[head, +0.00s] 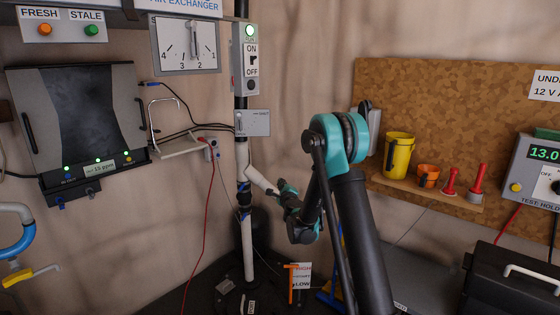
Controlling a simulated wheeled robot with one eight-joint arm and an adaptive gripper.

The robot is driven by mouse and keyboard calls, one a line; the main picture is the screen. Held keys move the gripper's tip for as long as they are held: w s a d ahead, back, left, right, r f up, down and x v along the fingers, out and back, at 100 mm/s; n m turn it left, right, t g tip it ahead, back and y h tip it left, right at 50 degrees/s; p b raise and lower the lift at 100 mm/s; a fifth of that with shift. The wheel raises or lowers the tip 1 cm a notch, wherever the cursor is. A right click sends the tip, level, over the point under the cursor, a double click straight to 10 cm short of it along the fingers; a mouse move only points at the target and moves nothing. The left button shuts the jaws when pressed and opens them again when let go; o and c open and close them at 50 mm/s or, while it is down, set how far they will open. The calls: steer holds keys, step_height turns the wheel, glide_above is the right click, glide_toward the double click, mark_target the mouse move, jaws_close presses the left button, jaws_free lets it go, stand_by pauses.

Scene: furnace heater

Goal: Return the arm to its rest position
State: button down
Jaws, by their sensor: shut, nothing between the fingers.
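My arm rises from the lower right to a teal elbow and folds down to a small wrist near the middle. My gripper (281,190) is at the far end of it, small and partly hidden by my own wrist. It is shut and empty. It is close to the end of a short white lever (262,181) on the vertical pipe (247,245). I cannot tell whether they touch.
An ON/OFF switch box (247,60) with a lit green light tops the pipe. A grey panel door (82,110) is at left. A wooden shelf (405,190) holds a yellow cup (398,155), an orange cup (428,175) and red-handled tools (477,180). A black case (515,285) is lower right.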

steer(key=s+r+n+g+y, duration=0.1)
steer(key=s+r+n+y, duration=0.2)
steer(key=s+r+n, duration=0.4)
steer(key=s+d+f+n+g+y, duration=0.15)
steer(key=s+n+g, duration=0.25)
steer(key=s+n, duration=0.65)
steer(key=s+d+f+n+g+h, duration=0.1)
steer(key=s+d+f, duration=0.4)
steer(key=s, duration=0.6)
steer(key=s+d+f+n+g+h, duration=0.2)
steer(key=s+d+f+g+h, duration=0.2)
steer(key=s, duration=0.7)
steer(key=s+d+f+n+g+h, duration=0.2)
steer(key=s+d+f, duration=0.4)
steer(key=s, duration=0.5)
steer(key=shift+s+d+f+g+h, duration=0.15)
steer(key=shift+s+d+g+h, duration=0.3)
steer(key=shift+d+g, duration=0.45)
steer(key=shift+w+d, duration=0.15)
steer(key=shift+d, duration=0.05)
